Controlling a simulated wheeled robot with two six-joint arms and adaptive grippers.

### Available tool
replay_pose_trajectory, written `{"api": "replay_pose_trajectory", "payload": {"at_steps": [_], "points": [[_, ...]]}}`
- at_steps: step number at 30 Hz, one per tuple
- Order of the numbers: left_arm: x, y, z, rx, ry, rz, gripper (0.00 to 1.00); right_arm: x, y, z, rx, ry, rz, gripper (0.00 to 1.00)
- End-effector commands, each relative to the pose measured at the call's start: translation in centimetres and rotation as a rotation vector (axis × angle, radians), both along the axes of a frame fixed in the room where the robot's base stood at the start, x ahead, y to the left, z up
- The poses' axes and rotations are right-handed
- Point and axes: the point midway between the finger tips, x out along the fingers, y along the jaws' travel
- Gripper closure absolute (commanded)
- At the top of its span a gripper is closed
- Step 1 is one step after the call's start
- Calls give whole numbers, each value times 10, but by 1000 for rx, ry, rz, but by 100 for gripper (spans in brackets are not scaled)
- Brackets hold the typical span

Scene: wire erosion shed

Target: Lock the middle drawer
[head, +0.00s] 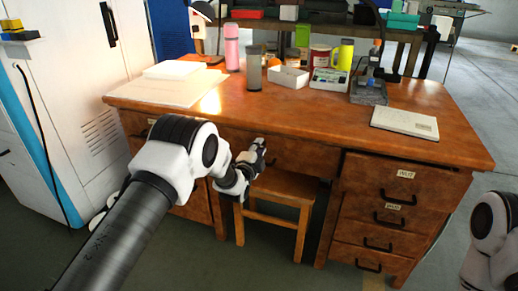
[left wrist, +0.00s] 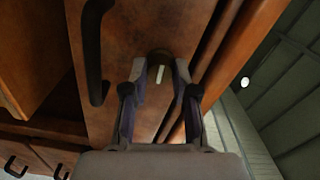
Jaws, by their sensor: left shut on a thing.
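The middle drawer (head: 292,157) is in the wooden desk, above the stool, and looks closed in the head view. My left gripper (head: 257,153) is at its front and covers part of it. In the left wrist view the drawer front (left wrist: 130,35) has a black handle (left wrist: 97,50) on the left. A dark round lock (left wrist: 160,56) sits between the fingertips of my left gripper (left wrist: 160,72). A small pale upright piece, apparently the key (left wrist: 159,74), shows there, and the fingers are shut on it. How far it is turned is unclear. My right gripper is out of view.
A wooden stool (head: 280,188) stands under the desk, close below my left gripper. Labelled drawers (head: 395,195) fill the desk's right side. The desktop (head: 235,115) carries a notebook (head: 404,122), bottles and boxes. A white cabinet (head: 85,90) stands at left.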

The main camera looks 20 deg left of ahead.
Motion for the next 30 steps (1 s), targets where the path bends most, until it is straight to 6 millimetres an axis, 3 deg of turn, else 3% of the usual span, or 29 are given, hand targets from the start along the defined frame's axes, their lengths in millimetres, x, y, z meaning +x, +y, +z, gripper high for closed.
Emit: {"api": "replay_pose_trajectory", "payload": {"at_steps": [20,21,23,30], "points": [[0,-1,-1,79,0,-2,100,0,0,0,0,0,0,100],[0,-1,-1,79,0,-2,69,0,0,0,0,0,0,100],[0,-1,-1,79,0,-2,48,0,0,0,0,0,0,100],[0,0,-1,78,-2,0,47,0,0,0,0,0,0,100]]}}
